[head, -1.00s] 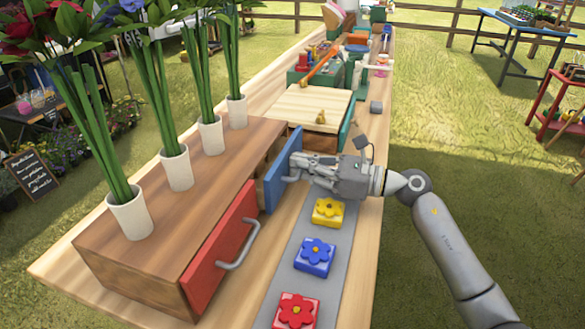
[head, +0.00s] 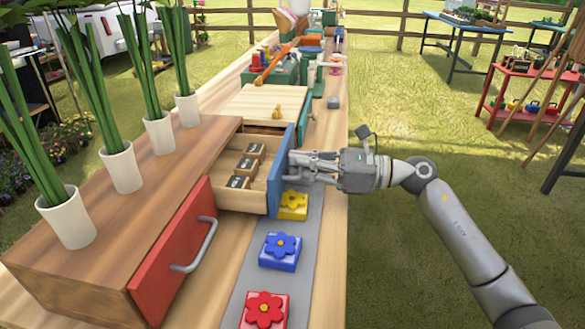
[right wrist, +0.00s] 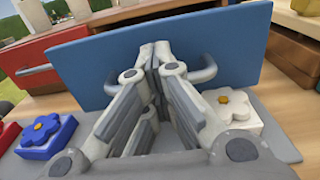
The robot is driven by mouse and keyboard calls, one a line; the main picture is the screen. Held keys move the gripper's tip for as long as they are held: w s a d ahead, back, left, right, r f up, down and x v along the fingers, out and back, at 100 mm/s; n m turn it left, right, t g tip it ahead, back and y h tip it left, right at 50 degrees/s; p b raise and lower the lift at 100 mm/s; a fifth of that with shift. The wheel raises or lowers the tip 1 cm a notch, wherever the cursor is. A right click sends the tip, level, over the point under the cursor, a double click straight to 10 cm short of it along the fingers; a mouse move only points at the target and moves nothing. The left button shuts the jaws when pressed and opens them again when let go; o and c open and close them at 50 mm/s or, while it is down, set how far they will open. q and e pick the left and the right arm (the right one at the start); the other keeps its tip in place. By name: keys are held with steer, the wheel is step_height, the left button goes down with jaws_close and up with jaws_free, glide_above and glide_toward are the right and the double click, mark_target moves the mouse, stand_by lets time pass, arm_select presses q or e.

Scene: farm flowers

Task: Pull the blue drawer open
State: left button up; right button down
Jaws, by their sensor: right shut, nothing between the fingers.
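The blue drawer (head: 282,168) is pulled well out of the wooden cabinet (head: 110,215), and several small dark-topped boxes (head: 245,166) show inside it. My right gripper (head: 293,166) is shut at the drawer's blue front. In the right wrist view its fingers (right wrist: 156,58) meet at the grey handle (right wrist: 205,68) on the blue front (right wrist: 240,40), with the handle's ends showing on both sides of them. Nothing shows between the fingertips. My left gripper is not in view.
A red drawer (head: 160,270) with a grey handle is beside it, nearer me. Yellow (head: 292,205), blue (head: 281,250) and red (head: 264,310) flower blocks lie on a grey strip under and in front of the drawer. Potted plants stand on the cabinet. Grass lies open to the right.

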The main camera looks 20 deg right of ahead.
steer(key=shift+f, duration=0.15)
steer(key=shift+c, duration=0.3)
jaws_free()
stand_by(0.4)
steer(key=shift+d, duration=0.1)
steer(key=v, duration=1.2)
stand_by(0.5)
